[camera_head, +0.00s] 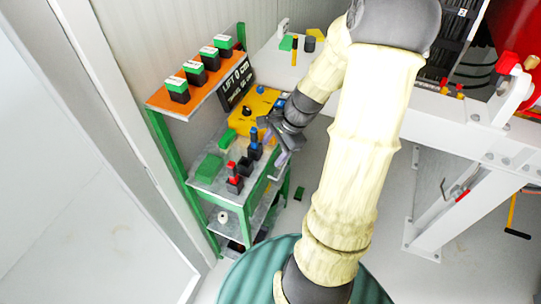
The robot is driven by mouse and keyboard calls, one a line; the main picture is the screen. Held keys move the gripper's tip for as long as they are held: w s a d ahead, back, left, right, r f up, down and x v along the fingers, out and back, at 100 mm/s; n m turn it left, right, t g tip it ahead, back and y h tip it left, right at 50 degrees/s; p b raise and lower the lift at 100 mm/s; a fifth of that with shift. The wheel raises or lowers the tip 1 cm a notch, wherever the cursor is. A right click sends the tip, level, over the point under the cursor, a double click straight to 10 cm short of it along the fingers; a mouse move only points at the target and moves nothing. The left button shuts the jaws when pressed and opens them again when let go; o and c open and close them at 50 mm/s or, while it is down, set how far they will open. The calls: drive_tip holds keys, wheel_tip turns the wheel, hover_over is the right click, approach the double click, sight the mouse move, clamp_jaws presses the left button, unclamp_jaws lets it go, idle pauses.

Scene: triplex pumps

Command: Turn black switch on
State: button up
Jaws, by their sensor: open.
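A yellow panel (264,99) lies at the back of the green-framed shelf's middle level. A small black knob (247,111), which looks like the black switch, stands on its left part. Its exact setting is too small to tell. A blue part (280,104) shows at the panel's right, close to my wrist. My gripper (272,143) is open and empty, to the right of and nearer than the black knob, apart from it. My wrist and gripper hide part of the panel's right side.
A white frame (450,125) is at right.

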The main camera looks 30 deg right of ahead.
drive_tip(key=shift+s+a+f+n+h+b, duration=0.1)
drive_tip(key=shift+s+a+n+h+b, duration=0.1)
drive_tip(key=shift+a+n, duration=0.3)
drive_tip(key=shift+s+a+f+n+h+b, duration=0.1)
drive_tip(key=shift+s+a+n, duration=0.05)
drive_tip(key=shift+a+n, duration=0.3)
drive_tip(key=shift+d, duration=0.1)
drive_tip(key=s+a+r+n+h, duration=0.1)
drive_tip(key=s+a+r+n, duration=0.1)
drive_tip(key=a+n, duration=0.3)
drive_tip(key=s+a+r+n+h, duration=0.2)
drive_tip(key=s+a+r+n, duration=0.1)
drive_tip(key=n, duration=0.7)
drive_tip(key=shift+s+a+r, duration=0.25)
drive_tip(key=shift+s+a, duration=0.45)
drive_tip(key=shift+a, duration=0.45)
